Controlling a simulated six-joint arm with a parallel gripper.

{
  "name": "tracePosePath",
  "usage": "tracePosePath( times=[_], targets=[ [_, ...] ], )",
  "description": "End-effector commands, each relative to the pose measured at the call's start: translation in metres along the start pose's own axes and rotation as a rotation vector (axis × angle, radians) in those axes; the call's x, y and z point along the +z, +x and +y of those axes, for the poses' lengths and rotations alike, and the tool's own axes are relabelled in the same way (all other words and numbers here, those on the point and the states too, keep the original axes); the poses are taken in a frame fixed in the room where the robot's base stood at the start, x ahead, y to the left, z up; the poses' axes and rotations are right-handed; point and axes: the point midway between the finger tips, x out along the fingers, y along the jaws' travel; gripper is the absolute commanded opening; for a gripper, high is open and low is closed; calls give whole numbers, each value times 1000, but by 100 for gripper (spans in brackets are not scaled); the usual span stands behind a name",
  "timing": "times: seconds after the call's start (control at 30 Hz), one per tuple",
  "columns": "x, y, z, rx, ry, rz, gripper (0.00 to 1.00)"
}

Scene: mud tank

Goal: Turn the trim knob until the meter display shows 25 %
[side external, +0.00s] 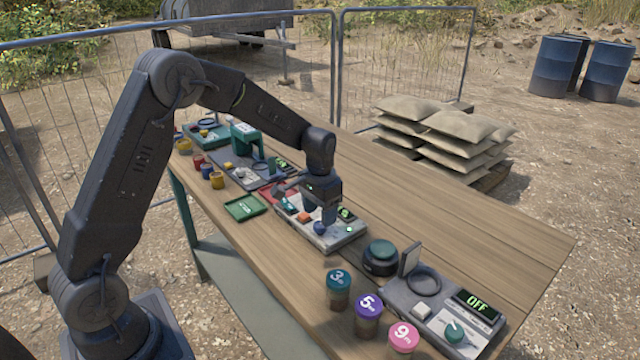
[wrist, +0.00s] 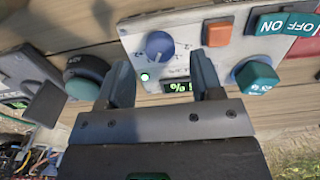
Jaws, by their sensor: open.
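A light grey control panel (side external: 340,236) sits mid-bench under my gripper. In the wrist view its round blue knob (wrist: 159,46), with marks around it, appears to be the trim knob. The small meter display (wrist: 178,87) shows green characters upside down with a % sign; my right-hand finger partly covers it and I cannot read the number. The display also shows in the side view (side external: 346,213). My gripper (wrist: 163,78) is open and empty, its fingers apart with the blue knob beyond their tips, not between them. In the side view my gripper (side external: 328,214) is just above the panel.
The panel also carries an orange button (wrist: 217,33), a teal knob (wrist: 256,77), an ON/OFF switch (wrist: 285,22) and a lit green lamp (wrist: 145,76). A black-and-green round device (side external: 381,258), numbered jars (side external: 368,314) and an OFF-display unit (side external: 445,315) stand to the right.

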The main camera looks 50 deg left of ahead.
Motion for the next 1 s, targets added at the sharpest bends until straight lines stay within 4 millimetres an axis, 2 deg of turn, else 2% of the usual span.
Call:
tracePosePath(
  times=[0.03, 0.2, 0.43, 0.6, 1.0],
  targets=[
    [-1, -13, 0, -1, 0, 6, 60],
    [-1, -52, 0, -1, 0, 7, 60],
    [-1, -92, 0, -1, 0, 3, 60],
    [0, -105, 0, 0, 0, 2, 60],
    [2, -109, 1, -1, 0, 5, 60]
  ],
)
